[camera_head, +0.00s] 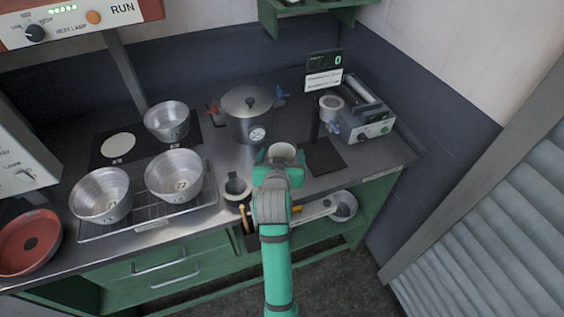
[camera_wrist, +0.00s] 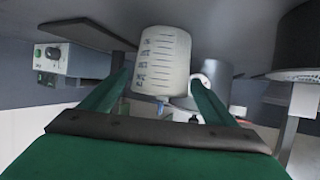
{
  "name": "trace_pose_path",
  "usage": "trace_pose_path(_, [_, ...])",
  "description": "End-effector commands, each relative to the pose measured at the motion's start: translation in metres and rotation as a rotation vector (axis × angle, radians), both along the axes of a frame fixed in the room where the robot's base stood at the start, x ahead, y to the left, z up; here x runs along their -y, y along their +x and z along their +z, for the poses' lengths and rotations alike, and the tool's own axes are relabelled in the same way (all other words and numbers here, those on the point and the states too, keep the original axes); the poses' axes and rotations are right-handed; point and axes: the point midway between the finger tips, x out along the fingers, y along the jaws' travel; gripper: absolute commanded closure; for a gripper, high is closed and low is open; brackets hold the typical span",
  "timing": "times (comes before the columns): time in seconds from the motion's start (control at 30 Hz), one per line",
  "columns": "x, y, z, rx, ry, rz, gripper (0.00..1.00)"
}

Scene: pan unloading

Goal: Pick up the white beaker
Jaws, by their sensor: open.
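The white beaker (camera_head: 283,150) stands on the counter in front of the lidded steel pot, partly hidden by my gripper and wrist. In the wrist view, which looks upside down, the beaker (camera_wrist: 162,55) shows printed graduation marks. My gripper (camera_head: 280,160) is open around the beaker. In the wrist view, its two green fingers (camera_wrist: 164,88) lie on either side of the beaker, with a gap visible on the right. I cannot tell whether the left finger touches it.
A lidded pot (camera_head: 247,115) with a gauge stands behind. A dark cup (camera_head: 237,190) is close on the left. Steel bowls (camera_head: 173,176) sit on a wire rack (camera_head: 150,222). A scale display (camera_head: 324,70) and a grey device (camera_head: 368,125) stand to the right.

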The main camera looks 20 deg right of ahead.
Motion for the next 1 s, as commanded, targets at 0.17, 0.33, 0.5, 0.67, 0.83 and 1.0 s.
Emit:
trace_pose_path(0.17, [0.002, 0.004, -0.002, -0.001, 0.0, 0.0, 0.19])
trace_pose_path(0.33, [-0.002, 0.004, -0.002, -0.001, 0.0, 0.005, 0.31])
trace_pose_path(0.5, [-0.006, 0.005, -0.002, 0.0, 0.0, 0.011, 0.64])
trace_pose_path(0.67, [-0.01, 0.006, -0.001, 0.0, 0.001, 0.017, 0.64])
trace_pose_path(0.83, [-0.005, 0.005, 0.0, 0.001, 0.0, 0.009, 0.64])
trace_pose_path(1.0, [0.0, 0.004, 0.01, 0.002, -0.001, 0.003, 0.64])
